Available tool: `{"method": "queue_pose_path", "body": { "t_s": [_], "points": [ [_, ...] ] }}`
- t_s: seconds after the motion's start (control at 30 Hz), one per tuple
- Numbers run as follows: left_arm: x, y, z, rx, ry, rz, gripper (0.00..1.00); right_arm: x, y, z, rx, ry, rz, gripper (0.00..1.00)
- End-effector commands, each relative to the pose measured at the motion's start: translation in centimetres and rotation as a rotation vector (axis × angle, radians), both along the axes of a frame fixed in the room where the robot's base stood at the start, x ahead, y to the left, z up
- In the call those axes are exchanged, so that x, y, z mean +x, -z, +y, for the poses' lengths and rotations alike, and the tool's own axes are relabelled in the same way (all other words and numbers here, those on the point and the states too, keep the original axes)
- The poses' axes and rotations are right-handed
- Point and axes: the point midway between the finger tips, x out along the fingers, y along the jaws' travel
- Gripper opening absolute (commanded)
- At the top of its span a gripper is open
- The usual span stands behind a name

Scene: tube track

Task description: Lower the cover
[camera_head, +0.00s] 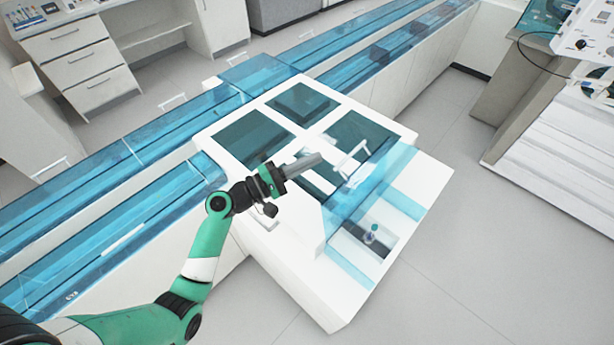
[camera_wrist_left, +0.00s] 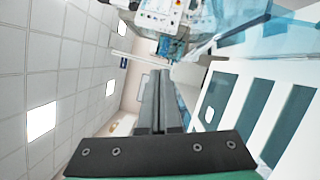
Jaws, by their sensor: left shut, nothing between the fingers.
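The cover (camera_head: 318,125) is a white frame with several dark windows on top of a white machine, seen in the middle of the head view. A white handle (camera_head: 352,160) stands on its right part, and a clear blue front panel (camera_head: 368,188) hangs over the front opening. The cover looks raised at the front, but its exact angle is hard to tell. My left gripper (camera_head: 316,159) is shut and empty, above the cover, with its tips just left of the handle; contact is not visible. The left wrist view shows the shut fingers (camera_wrist_left: 160,76) and the windowed cover (camera_wrist_left: 232,98) at right. My right gripper is not in view.
A small vial (camera_head: 371,236) stands in the front opening below the blue panel. Blue-covered tracks (camera_head: 125,160) run diagonally behind the machine. A white bench (camera_head: 560,150) with equipment is at right. The floor right of the machine is clear.

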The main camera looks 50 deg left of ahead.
Motion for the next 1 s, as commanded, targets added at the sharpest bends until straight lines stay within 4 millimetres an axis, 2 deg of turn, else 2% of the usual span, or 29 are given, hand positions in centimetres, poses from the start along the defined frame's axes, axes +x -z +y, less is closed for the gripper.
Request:
{"method": "queue_pose_path", "body": {
  "t_s": [0.03,0.1,0.17,0.33,0.47,0.57,0.97,1.0],
  "points": [
    [-1.1,4.6,1.5,-0.017,-0.041,0.025,0.0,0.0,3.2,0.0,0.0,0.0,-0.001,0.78],
    [-2.2,6.7,3.0,-0.029,-0.079,0.041,0.0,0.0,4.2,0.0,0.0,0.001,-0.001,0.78],
    [-2.7,7.4,3.8,-0.033,-0.099,0.047,0.0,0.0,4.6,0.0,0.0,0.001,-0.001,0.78],
    [-2.9,7.0,4.4,-0.03,-0.114,0.046,0.0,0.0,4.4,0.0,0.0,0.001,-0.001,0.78],
    [-2.2,6.9,4.3,-0.027,-0.11,0.045,0.0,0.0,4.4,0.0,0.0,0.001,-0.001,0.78],
    [-0.9,6.8,4.2,-0.027,-0.109,0.044,0.0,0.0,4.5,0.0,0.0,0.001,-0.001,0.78],
    [7.5,6.1,3.7,-0.026,-0.108,0.043,0.0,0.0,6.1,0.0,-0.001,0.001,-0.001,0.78],
    [7.5,5.4,2.7,-0.026,-0.106,0.044,0.0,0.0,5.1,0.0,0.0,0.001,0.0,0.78]
  ]
}}
